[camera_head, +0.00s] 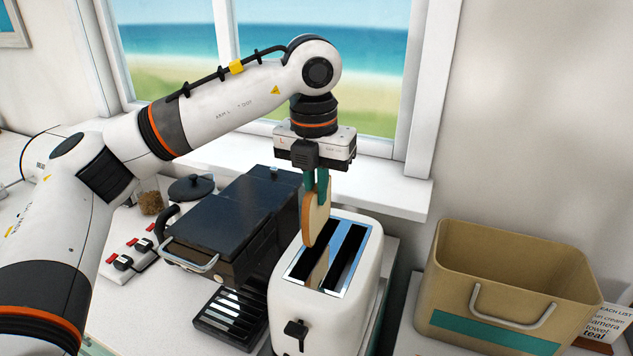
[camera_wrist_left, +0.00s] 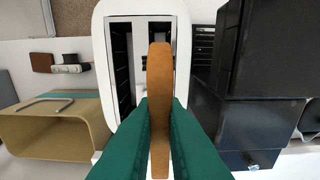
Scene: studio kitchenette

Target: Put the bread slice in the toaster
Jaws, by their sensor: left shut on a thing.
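The bread slice (camera_head: 314,217) is upright in my left gripper (camera_head: 319,192), with its brown crust edge showing. The left gripper's green fingers are shut on its upper part. The white toaster (camera_head: 286,294) has two dark open slots in a shiny top plate and a black lever on its front. In the head view the slice hangs at the left slot of the toaster; I cannot tell whether its lower edge is inside the slot. In the left wrist view the slice (camera_wrist_left: 160,105) lies over the toaster (camera_wrist_left: 107,12), lined up lengthwise with the slots and covering part of one. My right gripper is not in view.
A dark appliance with a handle (camera_head: 232,225) stands close to the toaster's left. A tan bin (camera_head: 500,275) stands to the right, beside a printed card (camera_head: 607,325). A black-lidded pot (camera_head: 190,188) and a jar (camera_head: 151,202) are at the back left. A window is behind.

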